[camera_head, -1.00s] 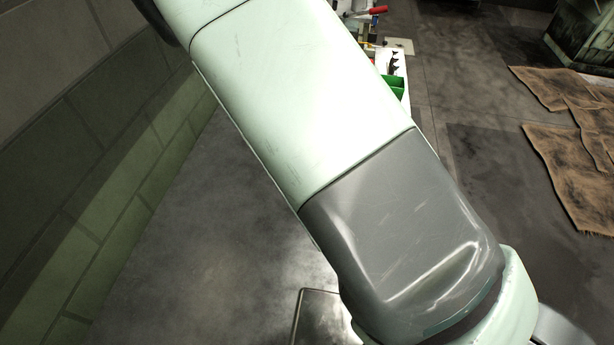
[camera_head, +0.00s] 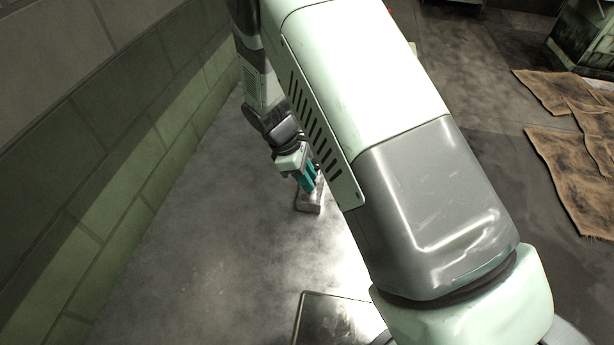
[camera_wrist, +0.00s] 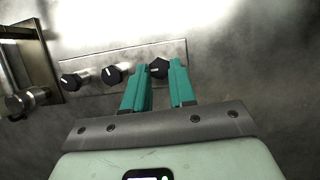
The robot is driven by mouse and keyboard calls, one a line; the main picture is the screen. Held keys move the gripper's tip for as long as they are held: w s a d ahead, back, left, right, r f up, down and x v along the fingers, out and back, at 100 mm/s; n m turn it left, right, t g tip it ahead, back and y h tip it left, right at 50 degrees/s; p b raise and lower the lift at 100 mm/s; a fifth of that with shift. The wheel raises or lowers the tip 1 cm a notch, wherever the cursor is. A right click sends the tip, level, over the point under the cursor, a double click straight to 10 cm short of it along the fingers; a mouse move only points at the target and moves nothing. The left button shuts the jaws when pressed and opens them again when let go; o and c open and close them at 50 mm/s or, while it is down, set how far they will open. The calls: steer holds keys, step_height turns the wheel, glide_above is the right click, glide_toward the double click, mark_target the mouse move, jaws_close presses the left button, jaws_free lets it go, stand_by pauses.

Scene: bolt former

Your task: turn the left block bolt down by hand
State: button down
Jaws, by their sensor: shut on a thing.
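A light metal block (camera_wrist: 95,64) carries three black bolt heads with white marks in the wrist view. They are the picture-left bolt (camera_wrist: 72,81), the middle bolt (camera_wrist: 112,74) and the picture-right bolt (camera_wrist: 159,67). My gripper (camera_wrist: 160,69) has its two teal fingers on either side of the picture-right bolt and is shut on it. The bolt's lower part is hidden. In the head view my gripper (camera_head: 308,178) points down at the small metal block (camera_head: 311,204), and the bolts there are too small to tell apart.
A dark-framed panel (camera_head: 335,318) lies at the near edge in the head view. The grey surface (camera_head: 210,255) left of the block is clear, up to the green wall (camera_head: 100,215).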

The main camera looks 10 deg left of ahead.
steer(key=m, duration=0.2)
steer(key=m+g, duration=0.1)
steer(key=m, duration=0.1)
steer(key=m+g, duration=0.1)
steer(key=m, duration=0.1)
steer(key=shift+w+d, duration=0.1)
steer(key=shift+w, duration=0.2)
steer(key=m+g+y, duration=0.1)
steer(key=m, duration=0.2)
steer(key=m+g+y, duration=0.1)
steer(key=m, duration=0.1)
steer(key=shift+w+d+r+m, duration=0.1)
steer(key=shift+d+m, duration=0.05)
steer(key=shift+m, duration=0.25)
steer(key=c, duration=0.9)
jaws_free()
steer(key=v, duration=1)
steer(key=shift+w+r, duration=0.15)
steer(key=shift+r, duration=0.2)
